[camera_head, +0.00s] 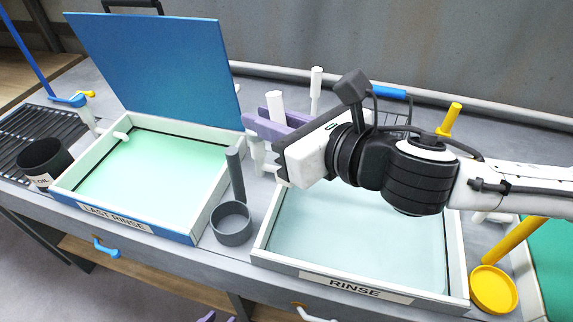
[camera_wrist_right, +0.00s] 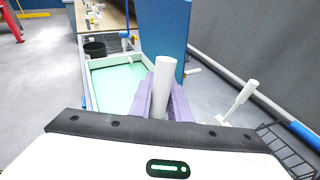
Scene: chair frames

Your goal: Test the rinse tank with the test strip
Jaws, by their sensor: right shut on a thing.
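The rinse tank (camera_head: 350,283), a pale open tray labelled RINSE with light blue liquid, stands at centre right in the head view. My right gripper (camera_head: 272,128) has purple fingers above its back left corner. It is shut on a white cylinder (camera_head: 275,103), which stands upright between the fingers in the right wrist view (camera_wrist_right: 163,88). I cannot tell whether this is the test strip or its handle; its lower end is hidden. My right wrist hides the tank's back. Purple tips at the bottom edge look like my left gripper (camera_head: 218,318); their opening is unclear.
The last rinse tank (camera_head: 125,222), with green liquid and a raised blue lid (camera_head: 160,60), stands left. A grey cup with an upright handle (camera_head: 231,224) stands between the tanks. A yellow cup (camera_head: 493,289) is at right. Another white upright piece (camera_head: 316,88) stands behind.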

